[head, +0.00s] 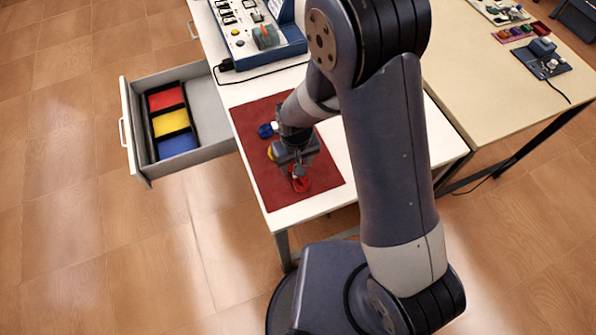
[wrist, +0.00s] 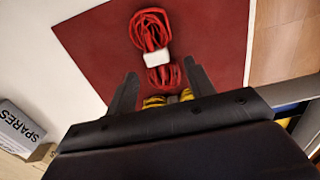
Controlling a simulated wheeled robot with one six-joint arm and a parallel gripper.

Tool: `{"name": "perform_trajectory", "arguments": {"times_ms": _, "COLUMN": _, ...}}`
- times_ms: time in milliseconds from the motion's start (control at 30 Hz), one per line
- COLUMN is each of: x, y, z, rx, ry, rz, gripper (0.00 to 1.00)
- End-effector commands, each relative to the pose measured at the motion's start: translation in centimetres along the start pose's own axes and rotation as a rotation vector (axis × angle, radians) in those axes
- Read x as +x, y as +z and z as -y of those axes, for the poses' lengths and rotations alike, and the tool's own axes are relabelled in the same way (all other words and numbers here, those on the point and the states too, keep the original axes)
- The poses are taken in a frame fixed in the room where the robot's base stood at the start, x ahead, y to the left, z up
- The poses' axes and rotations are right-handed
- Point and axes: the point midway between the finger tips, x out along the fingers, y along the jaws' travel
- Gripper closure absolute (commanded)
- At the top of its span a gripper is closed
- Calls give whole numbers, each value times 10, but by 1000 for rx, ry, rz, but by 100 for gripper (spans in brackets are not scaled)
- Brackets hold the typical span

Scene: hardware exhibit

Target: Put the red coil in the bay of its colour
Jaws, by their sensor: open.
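The red coil (wrist: 150,30) lies on the dark red mat (wrist: 90,40), bound with a white band, in the wrist view. In the head view the red coil (head: 301,184) shows just below my gripper (head: 294,168). My gripper (wrist: 160,85) is open, its two fingers apart on either side of the coil's near end; I cannot tell whether they touch it. The drawer's bays are red (head: 166,99), yellow (head: 171,123) and blue (head: 177,144), and all look empty.
A blue coil (head: 266,131) and a partly hidden yellow coil (head: 271,153) lie on the mat. The open drawer (head: 205,110) extends left of the table. A blue control panel (head: 250,30) stands behind the mat. A grey SPARES box (wrist: 18,130) shows in the wrist view.

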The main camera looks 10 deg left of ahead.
Motion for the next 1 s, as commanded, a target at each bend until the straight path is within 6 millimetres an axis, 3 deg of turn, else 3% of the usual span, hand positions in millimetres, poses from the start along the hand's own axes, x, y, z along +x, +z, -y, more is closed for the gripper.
{"name": "perform_trajectory", "arguments": {"times_ms": 200, "x": 18, "y": 0, "z": 0, "rx": 0, "ry": 0, "rz": 0, "gripper": 49}}
{"name": "perform_trajectory", "arguments": {"times_ms": 500, "x": 20, "y": 0, "z": 0, "rx": 0, "ry": 0, "rz": -1, "gripper": 50}}
{"name": "perform_trajectory", "arguments": {"times_ms": 1000, "x": 20, "y": 0, "z": 0, "rx": 1, "ry": 0, "rz": -1, "gripper": 91}}
